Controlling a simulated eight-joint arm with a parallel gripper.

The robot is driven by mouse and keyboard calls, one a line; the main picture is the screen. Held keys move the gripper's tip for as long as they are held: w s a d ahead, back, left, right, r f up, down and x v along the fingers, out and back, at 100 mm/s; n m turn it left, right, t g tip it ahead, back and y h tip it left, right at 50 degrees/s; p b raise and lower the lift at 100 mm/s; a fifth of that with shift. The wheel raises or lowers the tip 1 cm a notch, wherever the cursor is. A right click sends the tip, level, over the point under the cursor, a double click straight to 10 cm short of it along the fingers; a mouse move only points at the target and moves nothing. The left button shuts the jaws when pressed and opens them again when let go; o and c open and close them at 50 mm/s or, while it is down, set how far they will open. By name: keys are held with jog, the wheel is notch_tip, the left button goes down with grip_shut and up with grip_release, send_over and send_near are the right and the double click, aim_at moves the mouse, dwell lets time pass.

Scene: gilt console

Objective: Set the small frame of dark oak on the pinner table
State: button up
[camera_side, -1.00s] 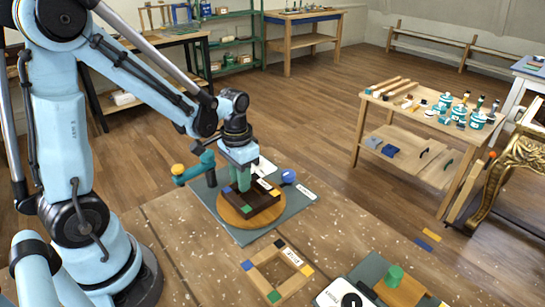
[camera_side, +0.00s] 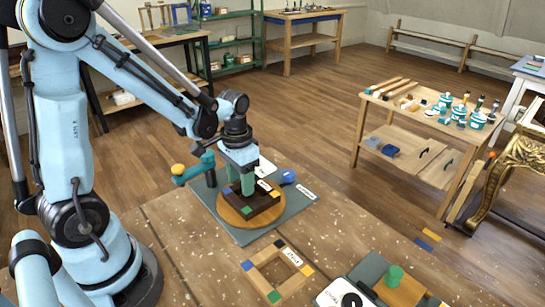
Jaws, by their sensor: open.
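The small dark oak frame (camera_side: 262,206) lies flat on a round wooden disc (camera_side: 233,213), with small coloured patches at its corners. The disc sits on a grey-green board on the near bench; I take this to be the pinner table, though no readable label confirms it. My gripper (camera_side: 247,186) points down over the far left side of the dark frame. Its green fingers are open and reach close to the frame. I cannot tell whether they touch it, and they hide part of the frame.
A light wood frame (camera_side: 277,275) with coloured corners lies nearer on the bench. A device with a green knob (camera_side: 394,275) stands at the bottom right. A blue knob (camera_side: 288,176) and a teal fitting with a yellow top (camera_side: 180,170) flank the disc.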

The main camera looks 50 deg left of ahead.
jog(key=shift+r, duration=0.1)
notch_tip(320, 180, up, 12)
dwell(0.8)
jog(key=s+d+t, duration=0.3)
jog(key=d+t, duration=0.3)
jog(key=t, duration=0.1)
jog(key=shift+d+f, duration=0.3)
jog(key=shift+f, duration=0.15)
dwell(0.8)
